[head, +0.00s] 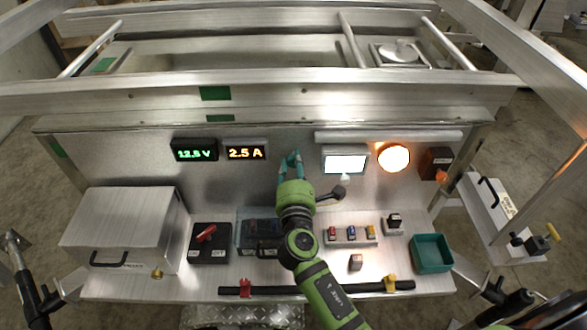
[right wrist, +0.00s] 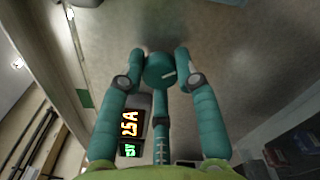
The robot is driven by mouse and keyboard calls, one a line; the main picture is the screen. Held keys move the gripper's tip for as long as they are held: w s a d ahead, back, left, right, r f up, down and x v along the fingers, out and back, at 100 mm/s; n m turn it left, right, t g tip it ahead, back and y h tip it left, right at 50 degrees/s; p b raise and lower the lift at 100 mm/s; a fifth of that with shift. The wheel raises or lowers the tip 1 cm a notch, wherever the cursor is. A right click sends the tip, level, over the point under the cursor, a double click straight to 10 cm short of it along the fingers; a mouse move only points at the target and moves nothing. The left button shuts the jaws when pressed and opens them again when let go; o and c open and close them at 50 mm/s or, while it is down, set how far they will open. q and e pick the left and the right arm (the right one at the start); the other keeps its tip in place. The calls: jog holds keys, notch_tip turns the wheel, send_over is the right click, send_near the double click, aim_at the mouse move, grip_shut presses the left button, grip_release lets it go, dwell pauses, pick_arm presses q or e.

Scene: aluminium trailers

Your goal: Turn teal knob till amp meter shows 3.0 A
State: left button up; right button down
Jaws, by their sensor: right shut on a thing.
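The amp meter (head: 245,153) on the upright aluminium panel reads 2.5 A in orange digits. It also shows sideways in the right wrist view (right wrist: 130,123). The teal knob (right wrist: 160,70) is round with a white pointer mark and sits on the panel, right of the amp meter. My right gripper (head: 291,158) has teal fingers and reaches the panel there. In the right wrist view its fingertips (right wrist: 160,60) are shut around the knob from both sides. In the head view the fingers mostly hide the knob. My left gripper is not in view.
A volt meter (head: 195,150) reads about 12.5 V in green. A lit white screen (head: 344,160) and a glowing orange lamp (head: 393,157) are right of the gripper. The bench below holds a metal box (head: 125,230), a red switch (head: 208,240) and a teal tray (head: 432,253).

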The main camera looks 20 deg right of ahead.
jog(key=shift+d+r+m, duration=0.2)
jog(key=shift+r+m, duration=0.2)
jog(key=shift+m, duration=0.3)
jog(key=c, duration=0.9)
grip_release()
jog(key=shift+d+f, duration=0.1)
jog(key=shift+f, duration=0.05)
jog(key=v, duration=1.2)
